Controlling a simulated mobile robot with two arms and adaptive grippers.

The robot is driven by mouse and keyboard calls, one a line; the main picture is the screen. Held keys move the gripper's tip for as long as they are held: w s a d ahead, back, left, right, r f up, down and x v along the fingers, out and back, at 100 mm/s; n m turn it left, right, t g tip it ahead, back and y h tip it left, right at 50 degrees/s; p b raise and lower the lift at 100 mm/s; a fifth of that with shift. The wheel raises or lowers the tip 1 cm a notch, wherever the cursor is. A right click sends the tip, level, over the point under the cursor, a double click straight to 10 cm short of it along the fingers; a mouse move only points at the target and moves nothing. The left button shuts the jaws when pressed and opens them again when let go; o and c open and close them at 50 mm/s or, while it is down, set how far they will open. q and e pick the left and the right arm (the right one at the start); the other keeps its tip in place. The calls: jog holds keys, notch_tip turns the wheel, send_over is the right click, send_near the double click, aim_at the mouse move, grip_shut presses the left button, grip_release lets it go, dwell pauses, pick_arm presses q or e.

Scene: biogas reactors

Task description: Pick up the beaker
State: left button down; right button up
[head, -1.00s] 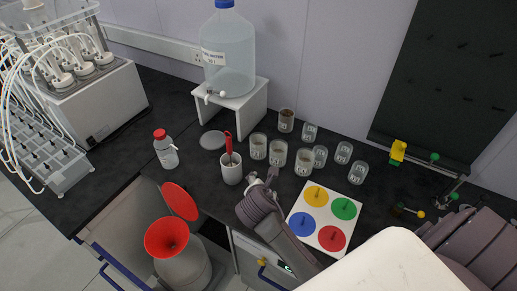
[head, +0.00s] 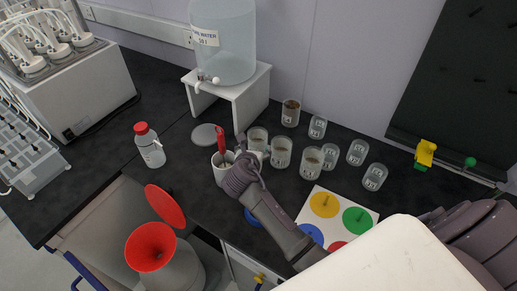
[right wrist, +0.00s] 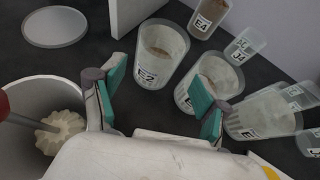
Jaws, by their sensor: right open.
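Several clear beakers stand on the black bench. The beaker labelled E2 (head: 257,138) is closest to my right gripper (head: 250,157); it also shows in the right wrist view (right wrist: 160,58), upright with pale contents. My right gripper is open and empty in the right wrist view (right wrist: 158,98), its green-padded fingers apart just short of E2. A second beaker (right wrist: 212,78) stands right of E2, behind the right finger. Beaker E4 (right wrist: 208,17) with brown contents, beaker J4 (right wrist: 243,46) and another beaker (right wrist: 262,114) stand farther right. My left gripper is not in view.
A white cup (right wrist: 38,110) with a red-handled brush stands close left of my right gripper. A grey lid (head: 206,135), a red-capped bottle (head: 149,145) and a white stand (head: 258,88) with a water tank are nearby. A colour-dot board (head: 330,203) lies at front right.

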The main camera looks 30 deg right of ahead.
aim_at(257, 145)
jog(key=x, duration=0.3)
jog(key=shift+s+f, duration=0.1)
jog(key=shift+f, duration=0.15)
jog(key=shift+w+d+f, duration=0.25)
jog(key=shift+w+d, duration=0.05)
jog(key=shift+w, duration=0.15)
jog(key=x, duration=0.4)
jog(key=shift+w+f, duration=0.15)
jog(key=shift+w+d, duration=0.1)
jog(key=shift+d, duration=0.05)
jog(key=shift+c, duration=0.7)
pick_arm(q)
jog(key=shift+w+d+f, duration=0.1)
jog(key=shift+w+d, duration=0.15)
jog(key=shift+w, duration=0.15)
pick_arm(e)
jog(key=c, duration=0.9)
jog(key=shift+o, duration=0.2)
